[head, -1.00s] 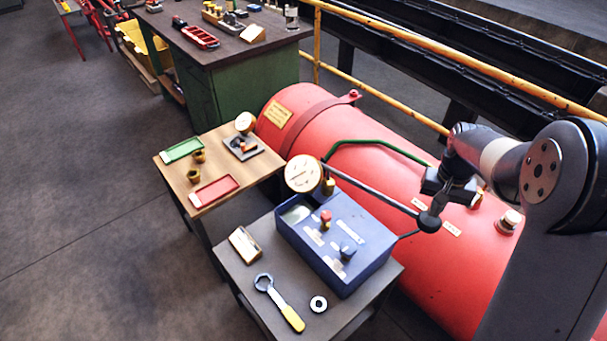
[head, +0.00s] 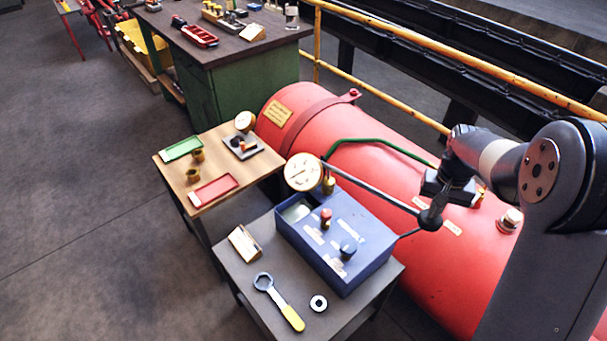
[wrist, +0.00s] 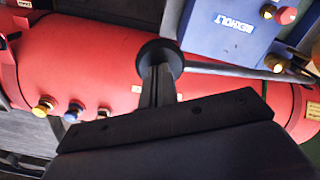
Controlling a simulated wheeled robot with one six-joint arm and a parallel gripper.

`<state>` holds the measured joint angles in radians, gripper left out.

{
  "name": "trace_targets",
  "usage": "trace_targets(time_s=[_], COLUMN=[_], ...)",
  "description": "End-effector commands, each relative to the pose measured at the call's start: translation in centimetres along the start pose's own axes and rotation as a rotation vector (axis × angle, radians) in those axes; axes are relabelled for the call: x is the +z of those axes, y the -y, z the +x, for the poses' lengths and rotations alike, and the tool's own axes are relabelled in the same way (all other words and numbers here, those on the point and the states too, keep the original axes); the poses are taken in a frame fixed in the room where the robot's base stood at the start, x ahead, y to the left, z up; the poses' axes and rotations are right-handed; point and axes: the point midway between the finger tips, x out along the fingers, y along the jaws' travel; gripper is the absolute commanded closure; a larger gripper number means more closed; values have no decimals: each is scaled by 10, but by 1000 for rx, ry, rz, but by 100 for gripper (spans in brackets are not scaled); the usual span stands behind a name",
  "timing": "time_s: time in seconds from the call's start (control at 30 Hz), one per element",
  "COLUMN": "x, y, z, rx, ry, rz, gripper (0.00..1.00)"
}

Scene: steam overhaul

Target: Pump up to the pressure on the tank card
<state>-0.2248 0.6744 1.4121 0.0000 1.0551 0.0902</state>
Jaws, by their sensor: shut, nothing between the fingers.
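The red tank (head: 375,165) lies behind the benches with a yellow plate (head: 279,113) at its far left end; its writing is too small to read. The blue pump box (head: 345,240) stands on the near grey bench, with a round gauge (head: 303,172) at its back corner; its reading is not legible. A long grey pump lever (head: 375,188) runs to a black knob (head: 430,219). My gripper (head: 439,202) is at this knob. In the wrist view my shut fingers (wrist: 158,82) point at the knob (wrist: 160,56); whether they touch it I cannot tell.
A small card stand (head: 245,243), a yellow-handled wrench (head: 280,303) and a ring (head: 318,303) lie on the near bench. The wooden bench (head: 217,165) holds a green tray (head: 182,149) and a red tray (head: 213,191). A yellow rail (head: 450,60) runs behind the tank.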

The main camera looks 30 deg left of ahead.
Motion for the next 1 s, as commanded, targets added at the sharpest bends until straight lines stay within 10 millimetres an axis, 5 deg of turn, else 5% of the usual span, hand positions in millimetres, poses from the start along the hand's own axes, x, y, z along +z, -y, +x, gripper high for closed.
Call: trace_targets(time_s=[1.0], x=[0], y=[0], z=[102], rx=[-1], ry=[1], rz=[0], gripper=[100])
